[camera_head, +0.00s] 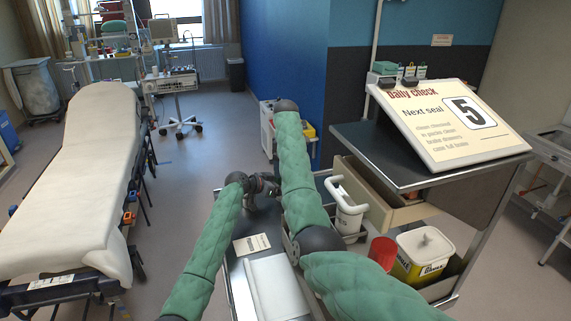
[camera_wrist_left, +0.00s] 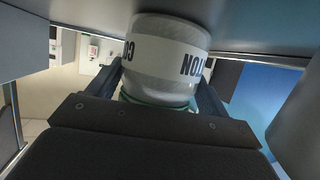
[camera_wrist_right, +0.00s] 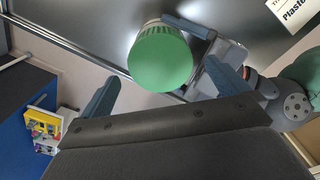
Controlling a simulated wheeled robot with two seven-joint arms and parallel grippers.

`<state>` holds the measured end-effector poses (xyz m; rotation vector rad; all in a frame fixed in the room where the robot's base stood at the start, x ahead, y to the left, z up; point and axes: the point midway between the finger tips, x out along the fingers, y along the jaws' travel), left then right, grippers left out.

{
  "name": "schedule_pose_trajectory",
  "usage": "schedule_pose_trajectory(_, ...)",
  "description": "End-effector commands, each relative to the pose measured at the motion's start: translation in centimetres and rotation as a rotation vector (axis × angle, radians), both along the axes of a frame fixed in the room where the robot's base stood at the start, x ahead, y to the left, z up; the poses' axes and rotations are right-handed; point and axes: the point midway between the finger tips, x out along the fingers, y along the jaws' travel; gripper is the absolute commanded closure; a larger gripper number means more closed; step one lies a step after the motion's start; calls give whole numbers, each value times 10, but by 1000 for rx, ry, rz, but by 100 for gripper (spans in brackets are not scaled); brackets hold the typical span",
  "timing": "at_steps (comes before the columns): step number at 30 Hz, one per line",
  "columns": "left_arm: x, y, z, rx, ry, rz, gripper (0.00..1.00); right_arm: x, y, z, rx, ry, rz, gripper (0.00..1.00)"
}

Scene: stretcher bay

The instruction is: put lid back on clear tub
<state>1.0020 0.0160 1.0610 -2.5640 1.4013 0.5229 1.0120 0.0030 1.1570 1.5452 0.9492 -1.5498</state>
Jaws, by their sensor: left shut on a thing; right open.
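The tub (camera_wrist_left: 155,70) has a pale label with dark letters in the left wrist view. My left gripper (camera_wrist_left: 160,88) is shut on it, one finger at each side. A green rim shows at its lower end in that picture. The green lid (camera_wrist_right: 160,60), round with a ribbed side, is in the right wrist view, with a pale part of the tub (camera_wrist_right: 153,22) beyond it. I cannot tell whether the lid is fully seated. My right gripper (camera_wrist_right: 158,72) is open, its fingers apart on either side of the lid. In the head view my right arm hides the tub.
A card (camera_head: 252,244) and a white item (camera_head: 273,285) lie on the steel surface below my arms. At right are a white handled container (camera_head: 346,205), a red cup (camera_head: 382,252), a yellow-and-white bin (camera_head: 422,257) and a sign (camera_head: 450,125). A stretcher (camera_head: 75,190) is at left.

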Motion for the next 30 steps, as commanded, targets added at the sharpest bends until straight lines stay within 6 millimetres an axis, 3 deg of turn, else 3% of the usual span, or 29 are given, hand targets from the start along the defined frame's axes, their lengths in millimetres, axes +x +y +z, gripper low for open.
schedule_pose_trajectory(7, 0, 0, 1, 0, -1, 0, 85, 1, 0, 21, -1, -2, 0, 0)
schedule_pose_trajectory(21, 0, 0, 1, 0, -1, 0, 85, 2, 1, 104, 3, -1, 0, 0)
schedule_pose_trajectory(30, 0, 0, 1, -1, -1, 0, 85, 2, 0, 119, 0, 1, 0, 0)
